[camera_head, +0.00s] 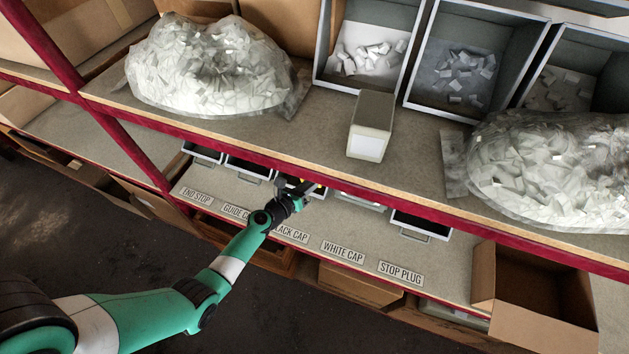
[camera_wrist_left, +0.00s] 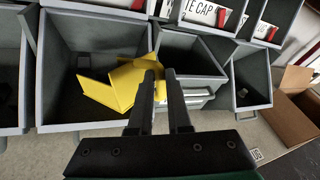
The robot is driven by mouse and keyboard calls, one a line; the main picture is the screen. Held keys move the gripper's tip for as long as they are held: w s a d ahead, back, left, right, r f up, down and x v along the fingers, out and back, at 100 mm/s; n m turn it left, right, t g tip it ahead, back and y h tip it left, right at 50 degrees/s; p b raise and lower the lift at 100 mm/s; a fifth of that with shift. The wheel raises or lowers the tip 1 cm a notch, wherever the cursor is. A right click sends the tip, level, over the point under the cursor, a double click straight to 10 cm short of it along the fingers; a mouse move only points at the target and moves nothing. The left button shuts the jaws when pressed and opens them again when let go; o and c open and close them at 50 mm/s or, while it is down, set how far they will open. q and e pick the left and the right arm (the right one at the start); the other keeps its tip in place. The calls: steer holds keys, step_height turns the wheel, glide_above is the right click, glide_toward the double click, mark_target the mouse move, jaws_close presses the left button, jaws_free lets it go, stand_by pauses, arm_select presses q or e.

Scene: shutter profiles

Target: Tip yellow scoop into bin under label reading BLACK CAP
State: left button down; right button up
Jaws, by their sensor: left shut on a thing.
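The yellow scoop (camera_wrist_left: 118,86) is in the left wrist view, tilted over a wide grey bin (camera_wrist_left: 47,70), near its right wall. My left gripper (camera_wrist_left: 160,80) is shut on the scoop's handle. I cannot tell what the scoop holds. The bin's inside is dark, with a small dark shape near the scoop. In the head view my left gripper (camera_head: 298,190) reaches under the upper shelf, just behind the partly covered BLACK CAP label (camera_head: 291,234). The bin there is mostly hidden by the shelf and my arm. My right gripper is not in view.
A narrower grey bin (camera_wrist_left: 195,58) stands right of the scoop. Labels GUIDE CAP (camera_head: 237,212), WHITE CAP (camera_head: 343,252) and STOP PLUG (camera_head: 401,273) line the lower shelf. The red upper-shelf edge (camera_head: 385,207) hangs over my gripper. An open cardboard box (camera_head: 540,300) stands at right.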

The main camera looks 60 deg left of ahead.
arm_select(q)
steer(key=shift+n+g+h, duration=0.6)
steer(key=shift+n, duration=0.3)
steer(key=shift+w+a+r+p, duration=0.3)
steer(key=shift+a+r+p, duration=0.55)
steer(key=shift+p, duration=0.7)
steer(key=shift+w+a+r+p, duration=0.25)
steer(key=shift+a+r+p, duration=0.5)
steer(key=shift+p, duration=0.75)
steer(key=shift+w+a+r+n+h+p, duration=0.2)
steer(key=shift+a+r+n+h+p, duration=0.1)
steer(key=shift+a+r+n+p, duration=0.4)
steer(key=shift+d+f+m, duration=0.1)
steer(key=shift+f+m, duration=0.15)
steer(key=shift+m, duration=0.05)
steer(key=s+d+p, duration=0.1)
steer(key=s+r+p, duration=0.1)
steer(key=p, duration=0.1)
steer(key=shift+s+d, duration=0.25)
steer(key=shift+d, duration=0.1)
